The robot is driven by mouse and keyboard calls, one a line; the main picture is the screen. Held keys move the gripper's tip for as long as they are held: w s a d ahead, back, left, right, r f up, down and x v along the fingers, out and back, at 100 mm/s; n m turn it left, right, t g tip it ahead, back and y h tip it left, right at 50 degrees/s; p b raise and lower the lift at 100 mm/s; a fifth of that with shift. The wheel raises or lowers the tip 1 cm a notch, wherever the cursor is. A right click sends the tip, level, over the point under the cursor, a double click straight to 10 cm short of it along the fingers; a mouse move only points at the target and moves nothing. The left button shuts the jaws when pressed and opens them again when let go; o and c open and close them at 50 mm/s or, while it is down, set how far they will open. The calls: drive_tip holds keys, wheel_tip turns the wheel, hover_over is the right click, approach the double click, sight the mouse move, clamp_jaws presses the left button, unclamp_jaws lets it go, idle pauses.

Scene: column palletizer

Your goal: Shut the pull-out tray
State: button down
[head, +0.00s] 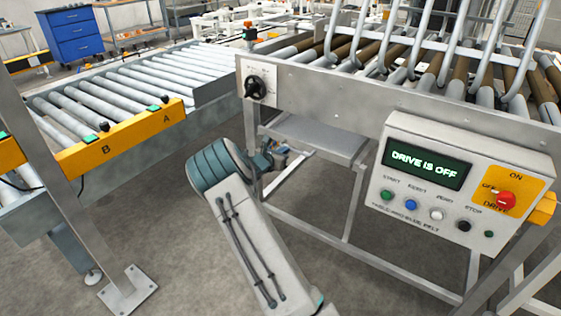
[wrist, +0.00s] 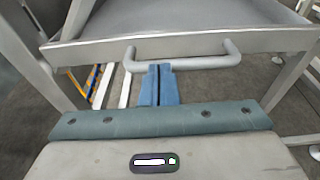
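The grey pull-out tray (head: 318,138) sits under the roller table in the head view. Its front edge, with a bar handle (wrist: 205,62), spans the top of the wrist view. My gripper (wrist: 158,68) has its two blue fingers together, with only a thin dark line between them and nothing held. The fingertips are at the handle bar, left of its middle. I cannot tell whether they touch it. In the head view my wrist partly hides the tray's near left end, and the handle cannot be made out.
A control box (head: 455,185) reading "DRIVE IS OFF" hangs at the right of the table frame (head: 350,95). A roller conveyor (head: 120,85) with a yellow A/B rail (head: 125,140) stands at left. A grey post with a foot plate (head: 128,290) stands front left. Bare floor lies between.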

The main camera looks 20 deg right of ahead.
drive_tip(key=shift+w+d+r, duration=0.2)
drive_tip(key=shift+w+d, duration=0.2)
drive_tip(key=shift+d, duration=0.25)
